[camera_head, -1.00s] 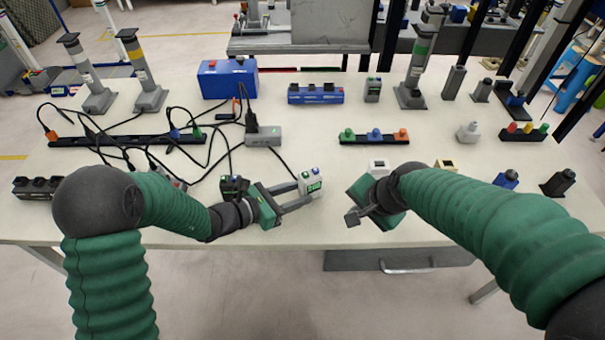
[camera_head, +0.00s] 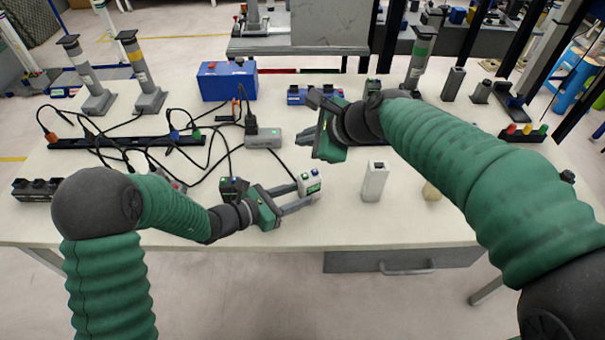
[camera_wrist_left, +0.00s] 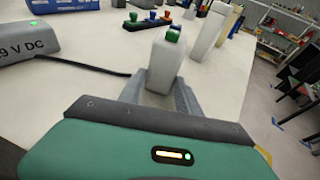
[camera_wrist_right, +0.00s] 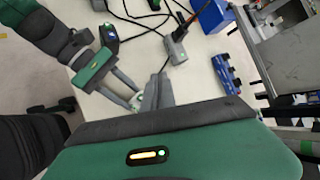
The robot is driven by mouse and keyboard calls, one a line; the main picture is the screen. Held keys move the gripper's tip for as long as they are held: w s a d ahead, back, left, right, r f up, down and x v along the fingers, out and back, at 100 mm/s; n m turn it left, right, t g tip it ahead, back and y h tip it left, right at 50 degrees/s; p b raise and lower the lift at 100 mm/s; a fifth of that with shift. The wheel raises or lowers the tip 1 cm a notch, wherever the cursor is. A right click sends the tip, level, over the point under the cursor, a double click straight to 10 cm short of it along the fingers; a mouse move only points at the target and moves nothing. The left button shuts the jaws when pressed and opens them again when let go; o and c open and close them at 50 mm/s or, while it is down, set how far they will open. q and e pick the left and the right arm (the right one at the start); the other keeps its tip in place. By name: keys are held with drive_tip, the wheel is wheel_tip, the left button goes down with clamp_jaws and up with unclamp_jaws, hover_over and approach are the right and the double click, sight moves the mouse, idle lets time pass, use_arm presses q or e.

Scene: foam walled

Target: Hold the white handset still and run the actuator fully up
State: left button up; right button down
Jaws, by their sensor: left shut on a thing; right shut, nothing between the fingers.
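The white handset (camera_head: 310,184), with a green and a blue button on top, stands near the table's front middle. It also shows in the left wrist view (camera_wrist_left: 166,62). My left gripper (camera_head: 303,196) is shut on its lower part. My right gripper (camera_head: 305,134) is shut and empty, behind and above the handset. Its fingers (camera_wrist_right: 158,91) show in the right wrist view. Upright banded columns that look like actuators stand at the back: one white-banded (camera_head: 90,75), one yellow-banded (camera_head: 139,75), and one green-banded (camera_head: 418,62). I cannot tell which one the handset drives.
A grey power box (camera_head: 264,138) with a black plug on it sits behind the handset. Black cables run across the left side around a dark strip (camera_head: 70,142). A blue box (camera_head: 227,80) stands at the back. A tall white block (camera_head: 375,182) stands right of the handset.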

sight(305, 177)
wheel_tip(305, 177, down, 8)
drive_tip(key=shift+f, duration=0.25)
drive_tip(key=shift+f, duration=0.1)
idle(2.0)
drive_tip(key=shift+d+f, duration=0.1)
drive_tip(key=shift+f, duration=0.15)
drive_tip(key=shift+s+f, duration=0.1)
drive_tip(key=shift+f, duration=0.4)
idle(3.4)
drive_tip(key=shift+r, duration=0.95)
